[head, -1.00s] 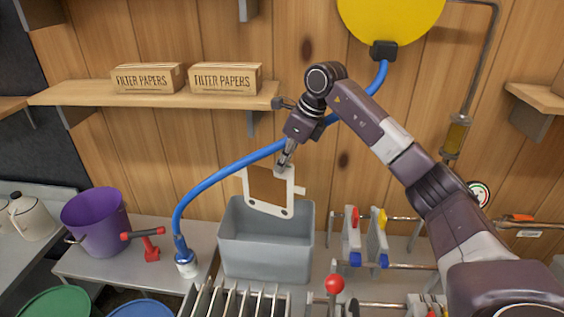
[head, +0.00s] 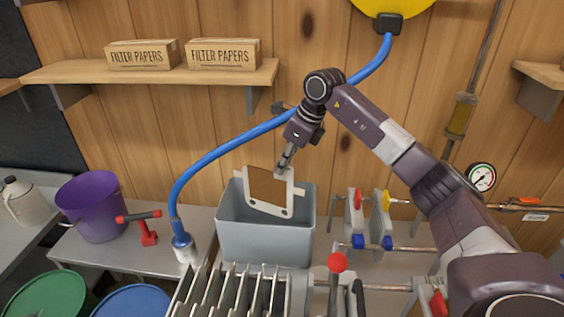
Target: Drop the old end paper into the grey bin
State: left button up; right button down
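The old end paper (head: 267,189) is a brown sheet with a white, holed border along its side and bottom. It hangs tilted over the open top of the grey bin (head: 264,243), its lower edge appearing just inside the rim. My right gripper (head: 284,166) is shut on the paper's upper right corner, above the bin. The bin stands upright on the grey bench, and its inside floor is hidden. My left gripper is out of view.
A blue hose (head: 215,158) arches behind my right gripper to a fitting left of the bin. A filter press with plates (head: 233,292) stands in front. A purple bucket (head: 92,207) and red tool (head: 147,235) are left. Two filter paper boxes (head: 222,54) sit on the shelf.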

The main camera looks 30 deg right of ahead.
aim_at(282, 184)
notch_tip(282, 184, down, 7)
jog(key=b, duration=0.3)
jog(key=shift+r+b, duration=0.15)
jog(key=shift+b, duration=0.2)
jog(key=c, duration=2.7)
grip_release()
jog(key=o, duration=0.6)
jog(key=shift+o, duration=1.7)
jog(key=shift+r, duration=0.1)
jog(key=shift+p+v, duration=2.35)
jog(key=shift+v, duration=1.6)
